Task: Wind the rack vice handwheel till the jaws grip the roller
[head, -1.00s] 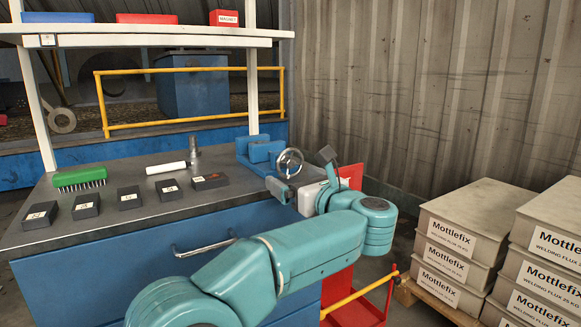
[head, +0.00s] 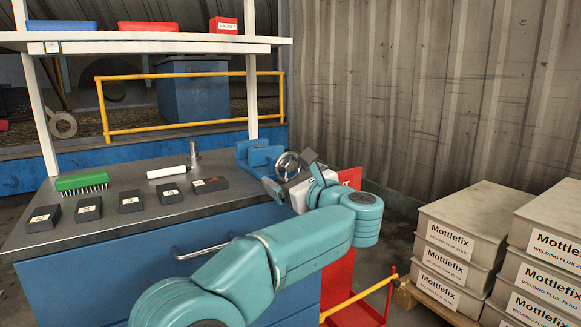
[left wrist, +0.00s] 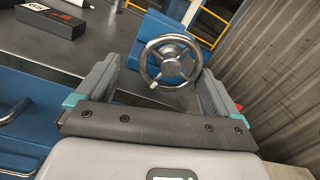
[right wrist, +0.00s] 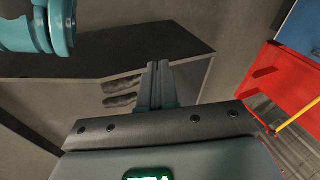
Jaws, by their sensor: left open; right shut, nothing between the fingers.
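The blue vice (head: 262,153) stands at the right end of the bench. Its silver spoked handwheel (head: 287,161) faces my left gripper (head: 289,173), which is open at the wheel. In the left wrist view the handwheel (left wrist: 172,62) lies between and ahead of the two open fingers (left wrist: 160,78), without clear contact. The vice's blue body (left wrist: 160,25) is partly hidden behind the wheel. I cannot tell whether a roller sits in the jaws. A white cylinder (head: 166,173) lies on the bench. My right gripper (right wrist: 157,72) is shut and empty, away from the vice.
The bench top (head: 130,228) carries a green brush (head: 80,181), several dark labelled blocks (head: 130,200) and a short steel post (head: 193,156). A shelf (head: 150,42) crosses above. A red stand (head: 345,290) and grey Mottlefix boxes (head: 447,237) are at the right.

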